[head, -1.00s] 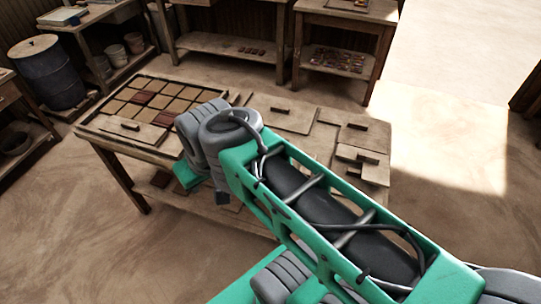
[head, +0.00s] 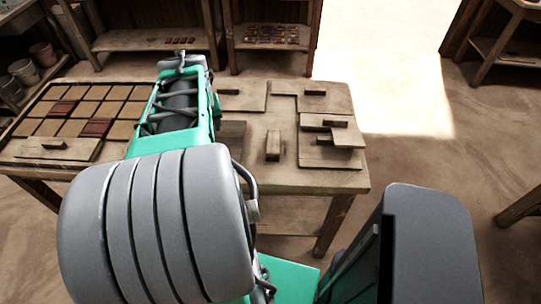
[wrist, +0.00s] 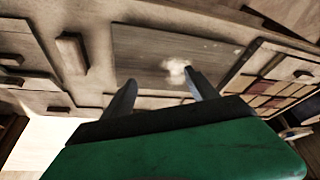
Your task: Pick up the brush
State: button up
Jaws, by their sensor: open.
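I cannot clearly make out a brush in either view. My gripper (wrist: 160,77) shows in the wrist view with its two fingers apart and nothing clearly held between them. Beyond the fingertips lies a dark flat board (wrist: 145,50) with a small whitish patch (wrist: 174,71) near the right finger; I cannot tell whether the patch is bristles, powder or a mark. In the head view my arm covers part of the table and hides my gripper.
The worktable (head: 345,180) carries a tile grid (head: 75,108) at left and several handled boards at right. A small wooden block (head: 273,145) stands near the middle; it also shows in the wrist view (wrist: 72,53). Shelved benches (head: 150,40) stand behind. Open floor lies at right.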

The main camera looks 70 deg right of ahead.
aim_at(273, 141)
jog(key=s+d+f+m+b, duration=0.1)
jog(key=s+d+f, duration=0.1)
jog(key=s, duration=0.3)
jog(key=s+d+f+m+g+b, duration=0.1)
jog(key=s+d+f+m, duration=0.1)
jog(key=s, duration=0.4)
jog(key=s+d+f+m, duration=0.1)
jog(key=s+d+f, duration=0.3)
jog(key=s+d, duration=0.2)
jog(key=shift+d+m+g+h+b, duration=0.1)
jog(key=shift+m+g+h+b, duration=0.2)
jog(key=shift+m+b, duration=0.1)
jog(key=x, duration=0.7)
jog(key=shift+s+d+f+p, duration=0.1)
jog(key=shift+d+p, duration=0.05)
jog(key=shift+p, duration=0.2)
jog(key=shift+f, duration=0.3)
grip_shut()
